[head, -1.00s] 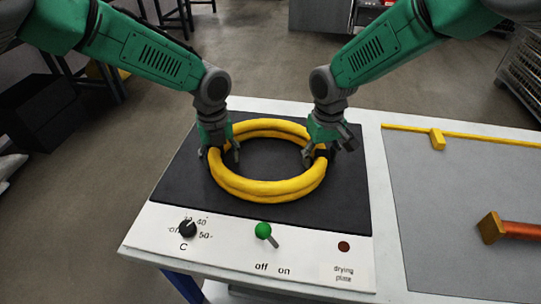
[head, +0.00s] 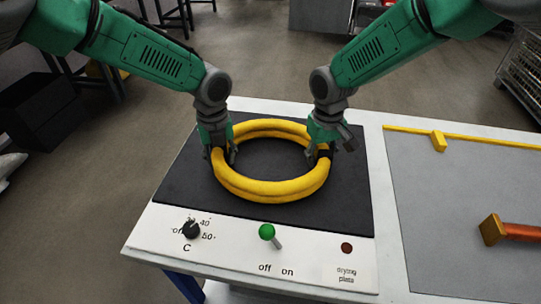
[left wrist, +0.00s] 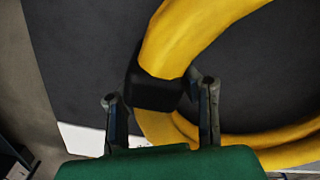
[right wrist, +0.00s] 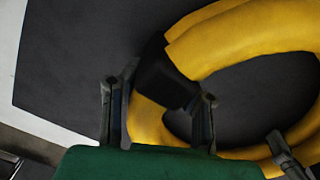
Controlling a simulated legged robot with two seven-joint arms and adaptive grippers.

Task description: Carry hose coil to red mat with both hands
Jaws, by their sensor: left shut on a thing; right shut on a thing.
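The yellow hose coil (head: 272,188) is a ring of stacked loops over the black drying plate (head: 185,190). I cannot tell whether it touches the plate. My left gripper (head: 221,152) is shut on the coil's left side, at a black band that shows in the left wrist view (left wrist: 155,93). My right gripper (head: 323,148) is shut on the coil's right side, at another black band (right wrist: 168,80) in the right wrist view. The coil looks about level. No red mat can be made out in any view.
The plate's front panel has a black dial (head: 191,230), a green-knobbed lever (head: 267,233) and a dark red disc (head: 347,248). To the right lies a grey surface (head: 450,190) with a yellow edge strip and an orange-handled tool (head: 500,230). Open floor lies left of the table.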

